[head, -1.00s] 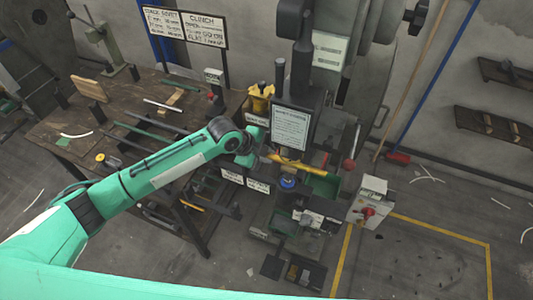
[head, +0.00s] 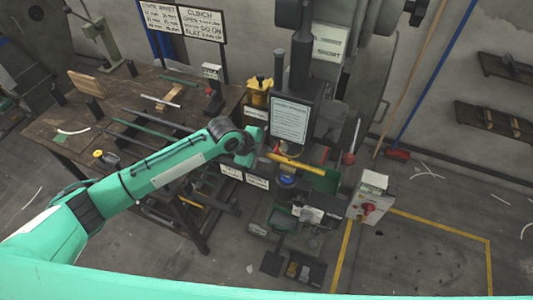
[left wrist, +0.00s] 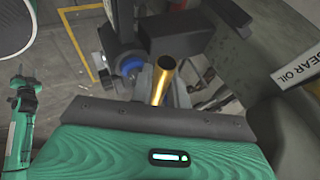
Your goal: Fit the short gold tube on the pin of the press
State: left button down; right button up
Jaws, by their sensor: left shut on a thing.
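My left gripper (head: 260,157) is shut on the gold tube (head: 296,163), which sticks out to the right, its far end a little lower in the head view. In the left wrist view the tube (left wrist: 160,82) stands out beyond the gripper's edge with its open end showing. The press (head: 300,75) is a dark grey machine behind and right of the gripper. A blue ring (head: 287,180) on the press shows just below the tube; it also appears left of the tube in the left wrist view (left wrist: 130,67). I cannot make out the pin.
A wooden bench (head: 60,135) with rods stands on the left. Open floor lies beyond.

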pick_arm(q)
jog(key=c, duration=1.3)
grip_release()
jog(key=shift+s+a+r, duration=0.15)
jog(key=shift+a+r, duration=0.15)
jog(key=shift+r, duration=0.15)
jog(key=shift+b+v, duration=1.95)
jog(key=shift+v, duration=4.45)
